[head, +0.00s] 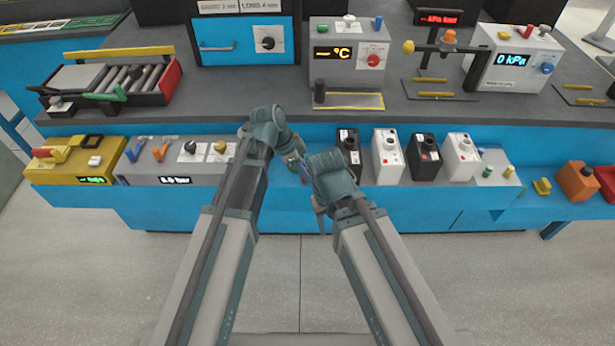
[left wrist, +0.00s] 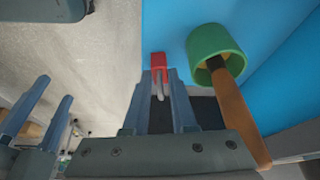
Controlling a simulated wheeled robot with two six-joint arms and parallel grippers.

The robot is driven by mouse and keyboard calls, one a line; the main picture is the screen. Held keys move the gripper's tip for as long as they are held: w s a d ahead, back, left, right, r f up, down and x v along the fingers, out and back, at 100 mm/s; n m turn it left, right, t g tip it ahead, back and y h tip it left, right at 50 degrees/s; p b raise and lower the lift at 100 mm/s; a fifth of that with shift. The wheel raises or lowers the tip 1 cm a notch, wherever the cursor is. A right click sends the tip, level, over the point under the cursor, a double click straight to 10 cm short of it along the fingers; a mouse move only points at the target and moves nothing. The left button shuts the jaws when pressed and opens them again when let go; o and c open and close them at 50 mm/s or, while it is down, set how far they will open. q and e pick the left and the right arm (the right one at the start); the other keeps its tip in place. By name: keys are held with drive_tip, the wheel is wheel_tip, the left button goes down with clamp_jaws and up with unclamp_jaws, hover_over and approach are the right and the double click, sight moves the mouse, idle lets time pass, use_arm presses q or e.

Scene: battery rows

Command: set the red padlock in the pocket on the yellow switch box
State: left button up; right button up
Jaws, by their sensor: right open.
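The red padlock (left wrist: 158,61) shows in the left wrist view, its grey shackle pointing back toward my palm. My left gripper (left wrist: 160,78) is shut on it, the fingertips on either side of the shackle. In the head view this gripper (head: 298,165) is in front of the blue cupboard, and the padlock is mostly hidden. My right gripper (head: 319,207) is close by and lower; the left wrist view shows its fingers (left wrist: 50,108) open and empty. The yellow switch box (head: 75,160) stands on the far left of the low shelf, with a red handle and a black frame; I cannot clearly make out its pocket.
A grey box with levers (head: 172,165) stands right of the yellow box. Several black and white units (head: 388,155) line the shelf to the right. The worktop behind carries a roller tray (head: 115,80) and instruments. In the left wrist view, a green ring (left wrist: 215,50) is close beside the fingers.

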use_arm(q)
drive_tip(key=shift+r, duration=0.1)
clamp_jaws()
wheel_tip(320, 180, up, 12)
drive_tip(key=p, duration=1.2)
drive_tip(key=shift+r+p, duration=0.25)
drive_tip(key=shift+p, duration=0.15)
